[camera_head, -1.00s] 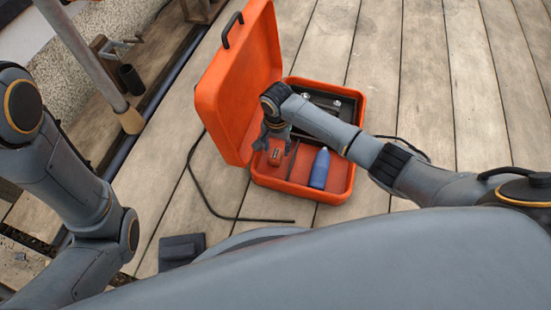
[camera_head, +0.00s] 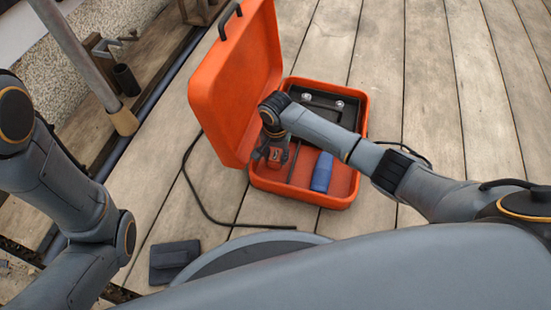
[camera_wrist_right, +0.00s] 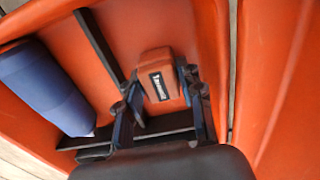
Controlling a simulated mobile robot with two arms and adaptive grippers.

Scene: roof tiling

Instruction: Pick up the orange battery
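The orange battery (camera_wrist_right: 155,72), a small block with a dark label, lies in the orange toolbox (camera_head: 335,202). It also shows in the head view (camera_head: 278,156), partly covered by my right gripper (camera_head: 272,154). In the right wrist view, the dark fingers of my right gripper (camera_wrist_right: 158,88) are spread on either side of the battery. The left finger stands slightly apart from it; whether the right finger touches it I cannot tell. My left arm is at the left of the head view, but its gripper is out of view.
A blue cylinder (camera_head: 322,172) lies in the same toolbox, right of a dark divider (camera_wrist_right: 98,45). The open lid (camera_head: 235,90) rises at the left. A black cable (camera_head: 200,200) and a dark flat pouch (camera_head: 173,260) lie on the planks.

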